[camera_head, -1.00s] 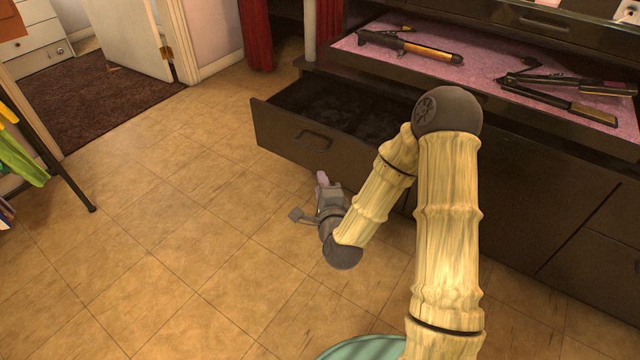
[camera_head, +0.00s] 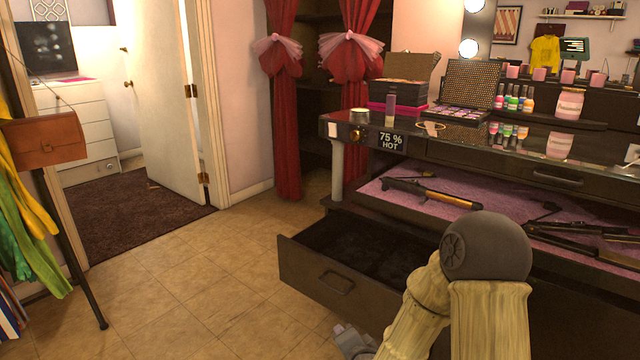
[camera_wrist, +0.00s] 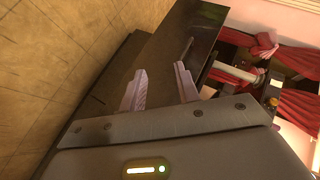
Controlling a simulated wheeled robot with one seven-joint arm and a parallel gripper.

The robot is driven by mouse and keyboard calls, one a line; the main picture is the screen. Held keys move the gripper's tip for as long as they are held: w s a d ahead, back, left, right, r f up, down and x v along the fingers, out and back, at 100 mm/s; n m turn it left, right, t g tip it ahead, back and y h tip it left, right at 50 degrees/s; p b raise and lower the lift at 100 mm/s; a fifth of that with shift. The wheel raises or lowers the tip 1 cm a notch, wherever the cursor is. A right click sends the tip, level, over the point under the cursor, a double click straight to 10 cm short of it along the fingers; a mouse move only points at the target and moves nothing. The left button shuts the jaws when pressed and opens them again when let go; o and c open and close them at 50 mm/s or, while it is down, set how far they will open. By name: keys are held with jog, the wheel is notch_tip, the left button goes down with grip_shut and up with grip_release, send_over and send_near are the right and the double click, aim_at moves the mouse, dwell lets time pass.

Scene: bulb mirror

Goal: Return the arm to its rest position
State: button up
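My gripper (camera_wrist: 160,84) shows in the wrist view with its two pale fingers apart and nothing between them. It faces the dark front of the vanity. My arm, pale with a dark round elbow, is bent in front of the vanity. My gripper is low, in front of the open lower drawer (camera_head: 318,277). The drawer's visible inside is dark, with no distinct object in it.
The vanity (camera_head: 345,135) holds boxes, bottles and a palette on top. Red curtains (camera_head: 284,120) hang behind. A rack with an orange bag (camera_head: 42,140) stands left. The tiled floor (camera_head: 180,290) is clear.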

jog(key=s+d+r+n+g+h+p, duration=0.1)
jog(key=s+d+r+n+g+p, duration=0.1)
jog(key=s+d+r+n+g, duration=0.3)
jog(key=s+d+r+n+g+h+p, duration=0.1)
jog(key=s+r+n+p, duration=0.15)
jog(key=s, duration=0.45)
jog(key=s+d+r+n+g+h+p, duration=0.1)
jog(key=s+d+r+n+g+p, duration=0.15)
jog(key=s+r, duration=0.3)
notch_tip(320, 180, up, 36)
jog(key=p, duration=3.6)
jog(key=shift+s+d+r+n+g, duration=0.15)
jog(key=shift+s+d+n+g, duration=0.2)
jog(key=shift+d, duration=0.1)
